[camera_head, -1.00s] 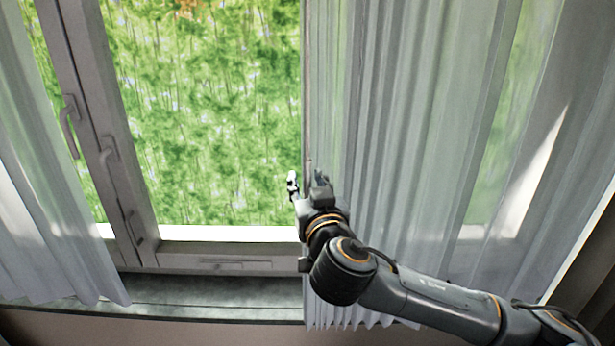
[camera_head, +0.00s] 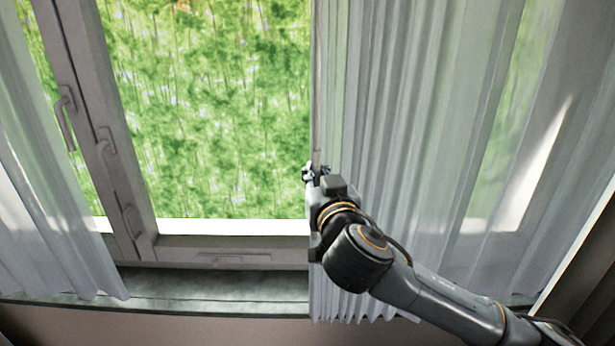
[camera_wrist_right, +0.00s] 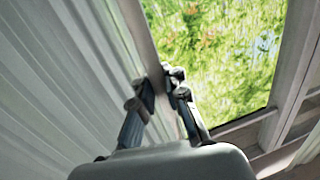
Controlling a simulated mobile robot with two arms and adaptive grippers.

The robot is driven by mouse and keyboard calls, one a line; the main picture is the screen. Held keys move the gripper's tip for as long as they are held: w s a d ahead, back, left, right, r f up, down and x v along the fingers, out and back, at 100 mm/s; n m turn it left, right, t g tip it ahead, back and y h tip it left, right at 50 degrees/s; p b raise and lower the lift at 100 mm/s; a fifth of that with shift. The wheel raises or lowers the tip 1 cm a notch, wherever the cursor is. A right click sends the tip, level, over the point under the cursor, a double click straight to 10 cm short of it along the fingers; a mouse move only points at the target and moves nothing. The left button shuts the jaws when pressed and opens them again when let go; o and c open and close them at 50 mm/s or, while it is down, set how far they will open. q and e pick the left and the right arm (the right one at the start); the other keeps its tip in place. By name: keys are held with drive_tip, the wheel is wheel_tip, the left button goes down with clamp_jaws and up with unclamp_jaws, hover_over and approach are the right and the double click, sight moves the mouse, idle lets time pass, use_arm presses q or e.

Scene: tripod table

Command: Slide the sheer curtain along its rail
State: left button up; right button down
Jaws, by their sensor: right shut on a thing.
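The right sheer curtain (camera_head: 400,130) hangs in pale folds over the right part of the window, its left edge near the middle of the head view. My right gripper (camera_head: 316,172) is at that edge, about halfway up the visible cloth, shut on it. In the right wrist view, the curtain (camera_wrist_right: 60,80) fills the left side and its edge runs between the two fingers of the gripper (camera_wrist_right: 160,90). A second sheer curtain (camera_head: 40,200) hangs at the far left. The rail is out of view. My left gripper is not in view.
The window frame (camera_head: 95,110) has a vertical post with handles on the left. Clear glass with greenery (camera_head: 210,110) lies between the two curtains. A grey sill (camera_head: 200,290) runs below. A dark surface (camera_head: 590,270) stands at the right edge.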

drive_tip(key=d, duration=1.3)
drive_tip(key=shift+f+b, duration=0.3)
drive_tip(key=c, duration=1.7)
unclamp_jaws()
drive_tip(key=o, duration=0.3)
drive_tip(key=shift+s+d, duration=0.1)
drive_tip(key=shift+s, duration=0.1)
drive_tip(key=shift+s+r, duration=0.1)
drive_tip(key=shift+r, duration=0.15)
